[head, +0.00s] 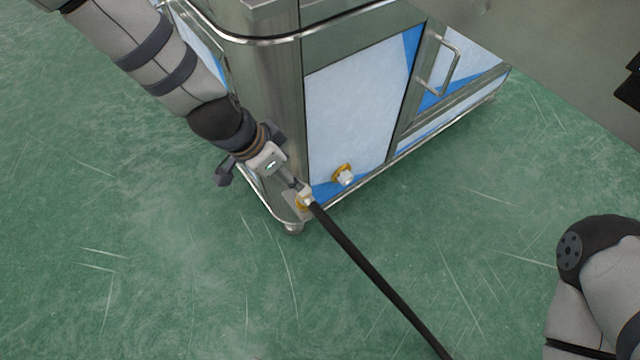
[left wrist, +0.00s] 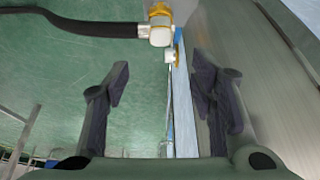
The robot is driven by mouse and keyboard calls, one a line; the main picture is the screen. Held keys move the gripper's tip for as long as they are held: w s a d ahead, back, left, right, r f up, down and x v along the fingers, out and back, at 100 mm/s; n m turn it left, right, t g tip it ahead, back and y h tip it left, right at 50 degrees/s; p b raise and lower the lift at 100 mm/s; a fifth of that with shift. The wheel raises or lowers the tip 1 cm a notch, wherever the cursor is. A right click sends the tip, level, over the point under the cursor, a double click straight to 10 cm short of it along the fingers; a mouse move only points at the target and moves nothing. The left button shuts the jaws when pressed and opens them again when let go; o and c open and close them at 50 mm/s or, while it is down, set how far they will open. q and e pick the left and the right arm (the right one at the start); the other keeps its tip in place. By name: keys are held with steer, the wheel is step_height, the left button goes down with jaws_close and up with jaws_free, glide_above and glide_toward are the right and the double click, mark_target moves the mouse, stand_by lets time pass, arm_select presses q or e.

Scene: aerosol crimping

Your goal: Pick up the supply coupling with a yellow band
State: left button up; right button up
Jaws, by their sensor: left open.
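The supply coupling (head: 306,198) is a white fitting with a yellow band, on the end of a black hose, at the lower front corner of the steel cabinet. In the left wrist view the coupling (left wrist: 160,36) is at the top centre, beyond my fingertips, with the hose running off left. My left gripper (head: 255,160) is open and empty, up and left of the coupling in the head view, apart from it. Its two dark fingers (left wrist: 160,80) stand wide apart in the left wrist view. My right gripper is out of view.
The steel cabinet (head: 360,105) with blue and white panels stands close beside my left gripper. A second white fitting with a yellow ring (head: 343,175) sits low on its panel. The black hose (head: 370,270) runs off to the lower right. The green floor at left is clear.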

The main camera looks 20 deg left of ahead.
arm_select(q)
steer(key=b, duration=0.2)
glide_above(302, 191)
steer(key=s+a, duration=0.1)
steer(key=s, duration=0.1)
step_height(302, 191, down, 5)
steer(key=x, duration=0.2)
steer(key=b+x, duration=0.2)
steer(key=x, duration=0.1)
steer(key=shift+w+a+f, duration=0.15)
steer(key=shift+a+f, duration=0.15)
steer(key=shift+f, duration=0.15)
steer(key=shift+w+d+f, duration=0.1)
steer(key=shift+w+f, duration=0.05)
steer(key=shift+f, duration=0.05)
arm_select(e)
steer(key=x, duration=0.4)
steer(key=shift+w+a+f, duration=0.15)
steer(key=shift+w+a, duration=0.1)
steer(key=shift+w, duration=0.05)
arm_select(q)
steer(key=shift+r, duration=0.1)
jaws_close()
